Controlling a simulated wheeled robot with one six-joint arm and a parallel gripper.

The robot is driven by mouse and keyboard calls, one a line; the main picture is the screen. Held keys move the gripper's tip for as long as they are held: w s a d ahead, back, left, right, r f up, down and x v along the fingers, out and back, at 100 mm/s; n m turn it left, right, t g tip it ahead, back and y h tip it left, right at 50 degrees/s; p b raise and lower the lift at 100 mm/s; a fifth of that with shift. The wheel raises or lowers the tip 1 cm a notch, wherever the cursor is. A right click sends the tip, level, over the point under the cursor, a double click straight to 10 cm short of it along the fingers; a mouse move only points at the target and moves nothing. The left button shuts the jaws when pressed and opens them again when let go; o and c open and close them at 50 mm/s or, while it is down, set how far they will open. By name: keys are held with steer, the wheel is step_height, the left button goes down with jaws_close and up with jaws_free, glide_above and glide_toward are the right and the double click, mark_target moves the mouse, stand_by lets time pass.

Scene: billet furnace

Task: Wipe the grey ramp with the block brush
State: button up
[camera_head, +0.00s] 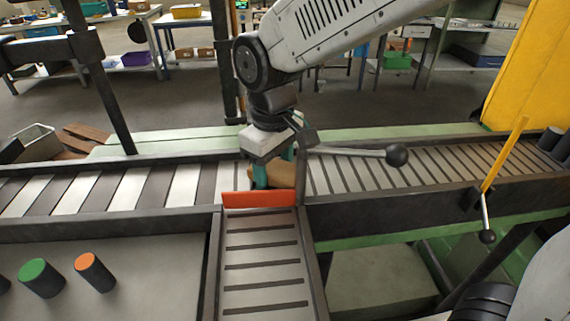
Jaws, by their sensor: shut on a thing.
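The grey ramp (262,262) with dark cross slats runs down toward me at the lower middle, between dark side rails. My gripper (270,178) is just beyond the ramp's upper end, over the conveyor line. It is shut on a tan block (285,172), which appears to be the block brush. Only part of the block shows; the gripper and an orange-red bar (258,198) hide the rest. The bar lies across the top of the ramp. I cannot tell whether the brush touches the surface below it.
A striped roller bed (125,190) lies left and a slatted conveyor (420,165) right. A lever with a black ball knob (397,154) sticks out close to my gripper. Green (41,277) and orange-topped (95,272) cylinders stand at lower left. A yellow post (503,155) stands right.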

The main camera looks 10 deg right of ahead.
steer(key=shift+a+f, duration=0.15)
steer(key=shift+a, duration=3.45)
steer(key=shift+o, duration=0.4)
steer(key=shift+a, duration=0.65)
steer(key=o, duration=0.4)
steer(key=shift+a, duration=0.65)
steer(key=shift+c, duration=0.2)
steer(key=shift+c, duration=0.2)
steer(key=shift+r, duration=0.65)
steer(key=shift+c, duration=0.8)
step_height(320, 180, up, 3)
steer(key=shift+r, duration=0.2)
steer(key=shift+c, duration=0.3)
steer(key=shift+r, duration=0.8)
steer(key=shift+c, duration=0.5)
steer(key=shift+r, duration=0.1)
